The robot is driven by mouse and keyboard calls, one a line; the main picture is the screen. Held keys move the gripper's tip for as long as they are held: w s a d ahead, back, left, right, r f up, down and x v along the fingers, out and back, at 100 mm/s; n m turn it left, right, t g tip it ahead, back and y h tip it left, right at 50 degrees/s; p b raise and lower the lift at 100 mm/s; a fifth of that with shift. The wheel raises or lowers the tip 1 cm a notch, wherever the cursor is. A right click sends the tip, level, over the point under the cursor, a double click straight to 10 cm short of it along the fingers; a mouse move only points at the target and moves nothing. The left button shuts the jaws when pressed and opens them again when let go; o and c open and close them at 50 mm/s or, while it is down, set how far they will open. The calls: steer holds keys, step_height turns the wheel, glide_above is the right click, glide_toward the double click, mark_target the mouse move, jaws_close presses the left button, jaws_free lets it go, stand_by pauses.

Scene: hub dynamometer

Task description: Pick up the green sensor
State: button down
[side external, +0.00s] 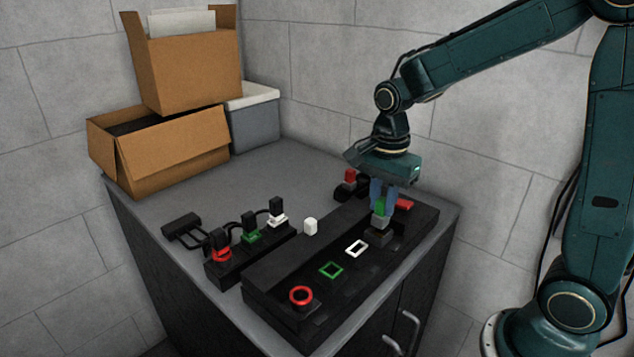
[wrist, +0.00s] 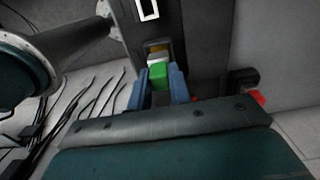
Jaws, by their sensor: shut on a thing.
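The green sensor (side external: 380,206) has a green top and a pale grey lower part. My gripper (side external: 383,200) points down with its blue fingers on either side of the green top and is shut on it. In the wrist view the green sensor (wrist: 158,72) sits between the two blue fingertips (wrist: 158,84). The sensor is upright over the right end of the black board (side external: 318,318). A dark block with a brownish top lies just under it; I cannot tell whether they touch.
The board has a red ring (side external: 301,296), a green square outline (side external: 331,270) and a white outline (side external: 357,248). A rack (side external: 250,252) holds several plugs at left. A red-topped part (side external: 349,176) stands behind my gripper. Cardboard boxes (side external: 185,75) fill the back left.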

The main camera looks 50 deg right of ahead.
mark_target(383, 199)
steer(key=shift+r, duration=2.25)
